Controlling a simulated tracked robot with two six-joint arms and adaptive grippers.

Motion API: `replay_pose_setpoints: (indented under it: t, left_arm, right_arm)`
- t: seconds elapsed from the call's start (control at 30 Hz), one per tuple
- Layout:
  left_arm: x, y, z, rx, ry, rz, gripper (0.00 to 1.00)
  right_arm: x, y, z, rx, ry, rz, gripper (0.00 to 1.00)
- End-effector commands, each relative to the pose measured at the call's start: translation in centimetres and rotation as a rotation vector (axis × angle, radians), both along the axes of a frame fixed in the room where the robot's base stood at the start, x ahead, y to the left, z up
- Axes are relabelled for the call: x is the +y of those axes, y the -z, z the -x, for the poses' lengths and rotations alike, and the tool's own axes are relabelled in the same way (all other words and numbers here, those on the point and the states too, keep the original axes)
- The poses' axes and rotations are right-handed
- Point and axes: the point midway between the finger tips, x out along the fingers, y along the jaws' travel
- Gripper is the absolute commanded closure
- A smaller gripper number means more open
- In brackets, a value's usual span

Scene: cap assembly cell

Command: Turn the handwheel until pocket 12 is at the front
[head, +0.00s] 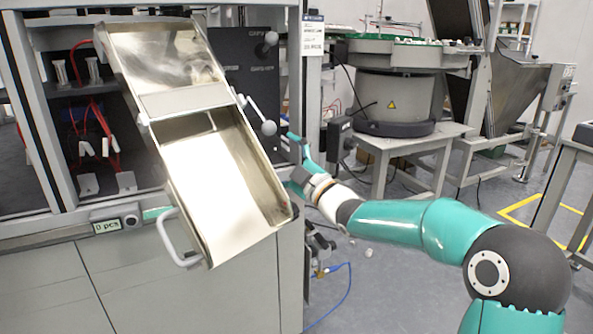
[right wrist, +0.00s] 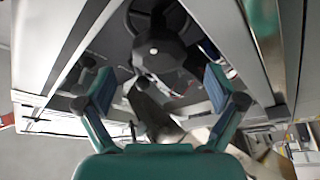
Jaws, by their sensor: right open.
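Grey ball knobs on thin rods, which look like parts of the handwheel (head: 268,128), stand out at the cabinet's right side in the head view. Most of the wheel is hidden behind the metal chute. My right gripper (head: 292,162) is just right of and below the lower knob, apart from it in the picture. In the right wrist view, my right gripper (right wrist: 160,88) is open, its two fingers wide apart with nothing gripped. A dark round hub-like part (right wrist: 158,50) shows beyond and between the fingers; I cannot tell whether it is the handwheel. No pocket number is readable. My left gripper is out of view.
A shiny metal chute (head: 180,104) with a handle slopes down close left of my right gripper. A display (head: 107,226) reads "0 pcs". A bowl feeder (head: 398,95) on a grey table (head: 415,140) stands behind at right. Open floor lies below my right arm.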

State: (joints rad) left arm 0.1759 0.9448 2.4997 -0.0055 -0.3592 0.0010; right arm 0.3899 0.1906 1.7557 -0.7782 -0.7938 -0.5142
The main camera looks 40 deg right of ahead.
Motion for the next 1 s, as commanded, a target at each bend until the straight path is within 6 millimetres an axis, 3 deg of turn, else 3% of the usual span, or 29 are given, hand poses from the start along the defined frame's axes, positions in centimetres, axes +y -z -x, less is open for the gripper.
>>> replay_pose_setpoints:
  t: [0.1,0.33,1.0]
  left_arm:
    - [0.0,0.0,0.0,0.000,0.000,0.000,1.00]
    - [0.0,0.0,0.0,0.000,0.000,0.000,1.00]
    - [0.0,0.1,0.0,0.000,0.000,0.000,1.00]
  right_arm:
    - [-0.3,0.6,2.5,0.002,0.003,0.001,0.06]
    - [-0.4,1.5,5.5,0.001,0.002,0.001,0.06]
    - [-0.4,1.6,6.0,0.001,-0.001,0.000,0.06]
